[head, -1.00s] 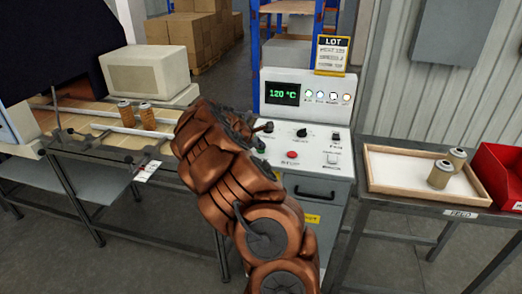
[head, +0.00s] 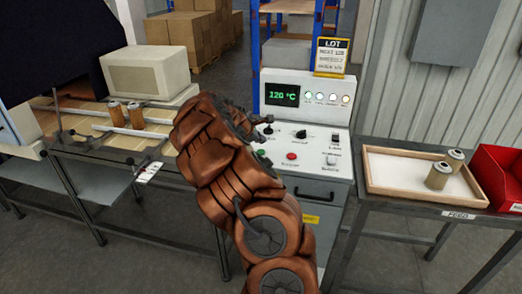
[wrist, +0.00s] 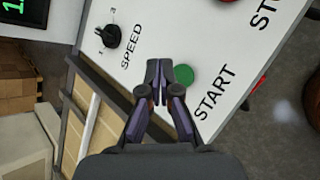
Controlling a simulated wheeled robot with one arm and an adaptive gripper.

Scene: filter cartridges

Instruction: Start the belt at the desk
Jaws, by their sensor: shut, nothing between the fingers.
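The control desk (head: 333,180) stands at the centre, with a lit display reading 120 °C (head: 284,93). The green START button (wrist: 186,74) lies on its sloping panel and shows in the head view as a small green spot (head: 261,153). My gripper (wrist: 169,72) is shut and empty over the panel, its tips just beside the green button in the wrist view and partly covering its edge. I cannot tell whether the tips touch the panel. The black SPEED knob (wrist: 112,37) is to the upper left. A red button (head: 292,156) is right of the green one.
The belt (head: 100,137) at the left carries two cartridges (head: 136,116). A wooden tray (head: 410,193) with two cartridges (head: 438,176) stands on the right-hand table beside a red bin (head: 497,180). A LOT card (head: 331,58) stands above the desk. My arm hides part of the desk's left side.

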